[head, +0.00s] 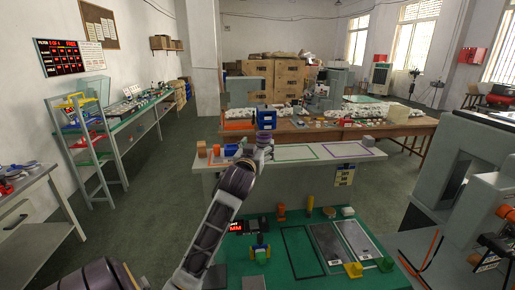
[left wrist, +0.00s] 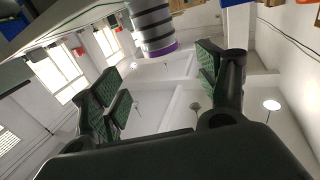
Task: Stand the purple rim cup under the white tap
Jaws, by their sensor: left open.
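In the left wrist view, which is upside down, a banded grey and dark cup with a purple rim (left wrist: 158,48) shows at the top edge. Its rim points down in that picture, and its other end is cut off. My left gripper (left wrist: 160,82) is open with green-padded fingers spread. The cup shows beyond the fingers, in line with the gap, and nothing is between the pads. In the head view my left gripper (head: 264,140) is small, over the pale ledge. I cannot make out the cup there, nor a white tap. My right gripper is not in view.
The pale ledge (head: 330,154) carries coloured outlines, a small blue bin (head: 230,150) and an orange-brown block (head: 201,149). A green mat (head: 285,275) in front holds grey plates and small coloured parts. Grey machinery (head: 455,165) stands at the right.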

